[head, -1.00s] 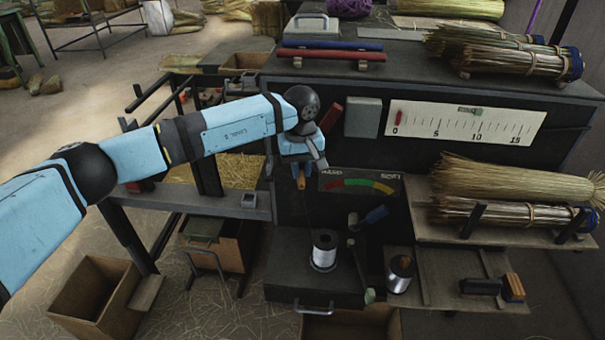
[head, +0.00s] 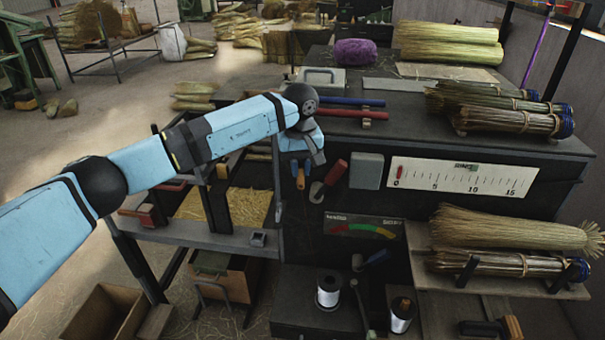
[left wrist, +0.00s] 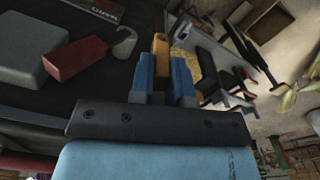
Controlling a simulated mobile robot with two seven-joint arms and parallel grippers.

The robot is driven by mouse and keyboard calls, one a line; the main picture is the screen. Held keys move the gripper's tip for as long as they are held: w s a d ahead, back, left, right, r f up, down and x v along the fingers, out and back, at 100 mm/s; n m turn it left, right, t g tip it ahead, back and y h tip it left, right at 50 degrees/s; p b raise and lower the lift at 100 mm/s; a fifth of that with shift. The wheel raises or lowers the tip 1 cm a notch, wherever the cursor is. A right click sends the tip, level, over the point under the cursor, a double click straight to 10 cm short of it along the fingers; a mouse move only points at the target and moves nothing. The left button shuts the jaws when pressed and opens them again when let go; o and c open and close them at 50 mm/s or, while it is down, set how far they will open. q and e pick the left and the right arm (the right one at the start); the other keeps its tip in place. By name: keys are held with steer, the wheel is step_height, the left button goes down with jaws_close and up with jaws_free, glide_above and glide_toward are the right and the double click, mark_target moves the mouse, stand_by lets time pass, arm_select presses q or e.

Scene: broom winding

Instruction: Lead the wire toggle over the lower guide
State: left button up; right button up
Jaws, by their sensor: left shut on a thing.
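My left gripper (head: 298,168) is in front of the dark bench front, left of a red-handled part. In the left wrist view its two blue fingers (left wrist: 166,82) are shut on a small orange-brown piece, which looks like the wire toggle (left wrist: 160,46). The toggle also shows below the fingers in the head view (head: 300,181). The wire itself is too thin to make out. A wire spool (head: 328,290) stands upright on the dark lower box. I cannot tell which part is the lower guide. My right gripper is not in view.
The red handle (head: 336,172) with a grey rounded end sits close right of the gripper; a grey block (head: 366,171) is beyond it. A coloured dial (head: 362,227) is below. A second spool (head: 401,316) stands at lower right.

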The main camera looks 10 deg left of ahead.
arm_select(q)
steer(key=r, duration=0.1)
steer(key=r+p, duration=0.1)
steer(key=w+r+p, duration=0.1)
steer(key=r, duration=0.1)
steer(key=shift+a+r, duration=0.1)
steer(key=shift+a, duration=0.25)
steer(key=w+a+p, duration=0.2)
steer(key=w+a, duration=0.1)
steer(key=a, duration=0.9)
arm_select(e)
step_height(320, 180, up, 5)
arm_select(q)
step_height(320, 180, down, 22)
steer(key=b, duration=1.5)
steer(key=shift+r, duration=0.2)
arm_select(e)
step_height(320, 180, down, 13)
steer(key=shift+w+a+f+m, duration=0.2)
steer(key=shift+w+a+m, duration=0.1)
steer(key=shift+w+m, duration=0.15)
